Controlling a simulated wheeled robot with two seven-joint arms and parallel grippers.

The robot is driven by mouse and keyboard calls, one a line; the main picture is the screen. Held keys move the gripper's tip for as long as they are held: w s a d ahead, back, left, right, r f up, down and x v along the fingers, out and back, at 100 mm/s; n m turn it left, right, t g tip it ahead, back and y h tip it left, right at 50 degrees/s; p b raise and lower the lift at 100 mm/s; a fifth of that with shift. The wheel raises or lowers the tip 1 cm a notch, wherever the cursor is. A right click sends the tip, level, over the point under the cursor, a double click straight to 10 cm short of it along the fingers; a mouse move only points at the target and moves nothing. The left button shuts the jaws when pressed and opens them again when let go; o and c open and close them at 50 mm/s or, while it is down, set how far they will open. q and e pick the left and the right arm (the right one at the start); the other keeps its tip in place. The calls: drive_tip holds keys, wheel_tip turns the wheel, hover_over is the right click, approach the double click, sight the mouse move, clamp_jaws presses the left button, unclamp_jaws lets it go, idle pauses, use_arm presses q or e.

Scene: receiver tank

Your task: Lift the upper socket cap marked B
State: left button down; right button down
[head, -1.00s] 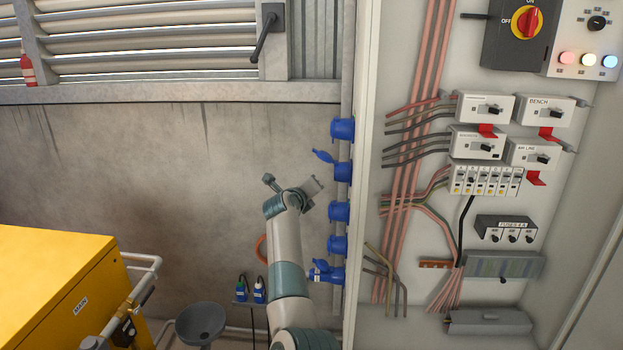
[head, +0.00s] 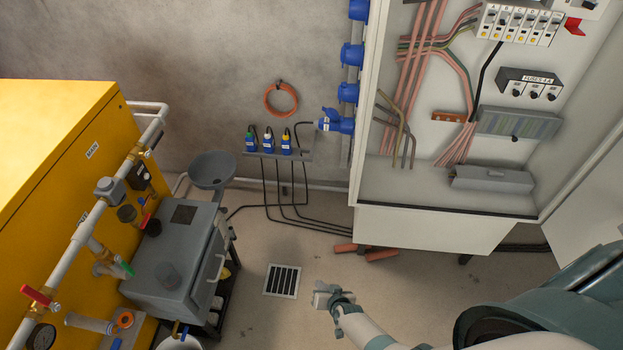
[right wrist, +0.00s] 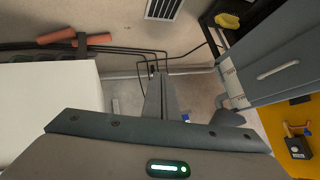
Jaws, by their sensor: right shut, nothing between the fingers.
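Blue sockets run down the post at the left edge of the electrical cabinet. The head view shows the top one (head: 359,10) cut by the frame edge, two below it (head: 352,53) (head: 348,93), and the lowest socket (head: 337,121), with a blue part sticking up. No B marking is readable, and sockets higher on the post are out of frame. My right gripper (head: 322,298) is low over the floor, well below the sockets, shut and empty. In the right wrist view its fingers (right wrist: 160,98) point toward the floor and wall. My left gripper is not in view.
Blue plugs (head: 268,141) stand on a small wall shelf, with black cables hanging below. The open cabinet (head: 440,228) is at right. A yellow machine (head: 50,170) and grey box (head: 170,260) stand left. A floor grate (head: 282,281) lies near my gripper; floor around it looks clear.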

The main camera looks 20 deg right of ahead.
drive_tip(key=s+f+n+g, duration=0.2)
drive_tip(key=s+f, duration=0.3)
drive_tip(key=s, duration=0.9)
drive_tip(key=s+d+f+n+g+b, duration=0.1)
drive_tip(key=s+f+n+g, duration=0.2)
drive_tip(key=s, duration=1.2)
drive_tip(key=s+d+f+n+g, duration=0.1)
drive_tip(key=s+f, duration=0.6)
drive_tip(key=s, duration=0.7)
drive_tip(key=shift+s+n+g+b, duration=0.15)
drive_tip(key=shift+n+g+b, duration=0.15)
drive_tip(key=shift+n+g, duration=0.75)
